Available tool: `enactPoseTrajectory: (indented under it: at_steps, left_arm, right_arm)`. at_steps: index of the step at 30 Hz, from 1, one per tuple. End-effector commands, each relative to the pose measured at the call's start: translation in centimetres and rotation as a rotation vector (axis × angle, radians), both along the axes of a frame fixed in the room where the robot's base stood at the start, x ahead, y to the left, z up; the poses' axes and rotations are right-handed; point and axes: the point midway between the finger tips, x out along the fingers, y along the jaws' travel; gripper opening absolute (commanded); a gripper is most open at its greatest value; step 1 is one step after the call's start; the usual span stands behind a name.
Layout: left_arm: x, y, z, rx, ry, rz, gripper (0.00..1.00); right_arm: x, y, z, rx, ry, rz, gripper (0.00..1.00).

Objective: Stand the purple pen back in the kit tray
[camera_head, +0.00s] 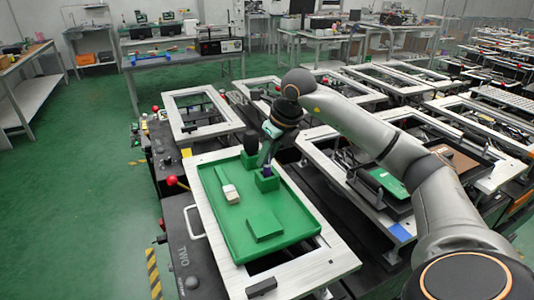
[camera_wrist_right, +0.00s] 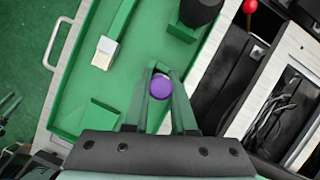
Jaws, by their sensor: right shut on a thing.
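The green kit tray (camera_head: 300,228) lies on a pale frame in the head view; part of it also shows in the wrist view (camera_wrist_right: 75,95). My right gripper (camera_head: 267,162) points down over the tray's right side and is shut on the purple pen (camera_head: 267,170). The pen looks roughly upright, its lower part at a green holder block (camera_head: 267,183). I cannot tell how deep it sits in the block. In the wrist view the pen's round purple end (camera_wrist_right: 160,87) shows between the finger tips. My left gripper is not in view.
A black cylinder (camera_head: 251,141) stands in another green holder at the tray's back. A green-handled brush (camera_head: 230,193) with a pale head lies in the tray. A raised green block (camera_head: 264,227) is at the front. A red-knobbed lever (camera_head: 172,181) is left of the tray.

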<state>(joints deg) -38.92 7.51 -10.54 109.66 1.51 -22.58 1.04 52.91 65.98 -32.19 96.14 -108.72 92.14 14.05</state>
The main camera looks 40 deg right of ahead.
Motion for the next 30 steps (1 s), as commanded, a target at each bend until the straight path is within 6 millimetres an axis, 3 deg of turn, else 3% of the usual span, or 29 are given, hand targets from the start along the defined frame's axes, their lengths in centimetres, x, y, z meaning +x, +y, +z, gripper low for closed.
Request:
enactPoseTrajectory:
  at_steps: [7, 8, 17, 25, 30]
  left_arm:
    - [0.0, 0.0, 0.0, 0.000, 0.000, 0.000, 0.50]
    - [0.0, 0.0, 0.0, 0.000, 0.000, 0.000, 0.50]
    - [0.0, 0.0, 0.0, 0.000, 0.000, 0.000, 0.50]
    - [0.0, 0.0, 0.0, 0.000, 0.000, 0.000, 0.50]
    - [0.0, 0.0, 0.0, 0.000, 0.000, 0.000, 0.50]
  right_arm:
    - [0.0, 0.0, 0.0, 0.000, 0.000, 0.000, 0.00]
    - [0.0, 0.0, 0.0, 0.000, 0.000, 0.000, 0.26]
    - [0.0, 0.0, 0.0, 0.000, 0.000, 0.000, 0.59]
    - [0.0, 0.0, 0.1, 0.000, 0.000, 0.000, 0.59]
    - [-0.7, -0.1, 1.9, -0.001, -0.004, -0.002, 0.59]
